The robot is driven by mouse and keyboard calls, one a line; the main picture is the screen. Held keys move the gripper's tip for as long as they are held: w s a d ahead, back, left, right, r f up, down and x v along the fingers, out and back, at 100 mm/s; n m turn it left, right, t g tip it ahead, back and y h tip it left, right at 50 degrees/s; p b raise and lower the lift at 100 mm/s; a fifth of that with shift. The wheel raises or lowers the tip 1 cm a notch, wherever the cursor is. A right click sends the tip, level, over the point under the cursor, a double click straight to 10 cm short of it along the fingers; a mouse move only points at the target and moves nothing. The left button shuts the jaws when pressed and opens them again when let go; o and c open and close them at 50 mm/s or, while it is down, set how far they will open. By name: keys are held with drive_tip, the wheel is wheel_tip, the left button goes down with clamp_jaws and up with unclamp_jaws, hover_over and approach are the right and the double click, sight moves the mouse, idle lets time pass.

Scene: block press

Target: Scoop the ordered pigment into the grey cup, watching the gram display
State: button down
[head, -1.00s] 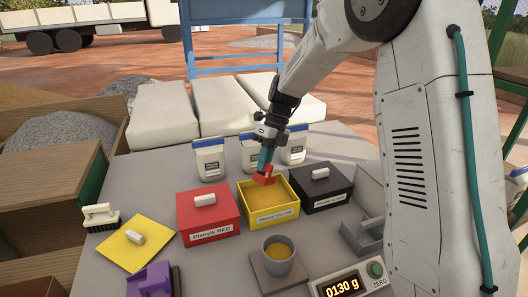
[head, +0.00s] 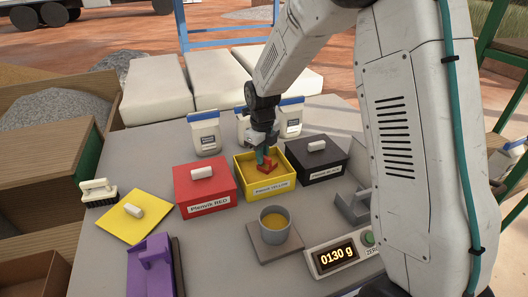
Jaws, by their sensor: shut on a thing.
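The open yellow box (head: 264,186), labelled as yellow pigment, stands in the middle of the table with yellow powder inside. My gripper (head: 266,158) is over this box, shut on a small red scoop (head: 267,167). The scoop's head is down inside the box, at or near the powder; I cannot tell how full it is. The grey cup (head: 274,222) stands on a square scale plate (head: 272,245) in front of the box and holds some yellow powder. The gram display (head: 338,254) reads 0130 g.
A lidded red box (head: 205,188) is left of the yellow one and a lidded black box (head: 316,158) is right. The yellow lid (head: 133,216) lies flat at left near a brush (head: 98,191). A purple object (head: 151,265) lies in front. White jars (head: 204,133) stand behind.

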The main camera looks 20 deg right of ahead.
drive_tip(key=shift+s+a+r+h, duration=0.1)
drive_tip(key=shift+a+r+h, duration=0.1)
drive_tip(key=shift+h, duration=0.2)
wheel_tip(320, 180, up, 14)
drive_tip(key=s+a, duration=0.1)
drive_tip(key=shift+a, duration=0.25)
idle(0.5)
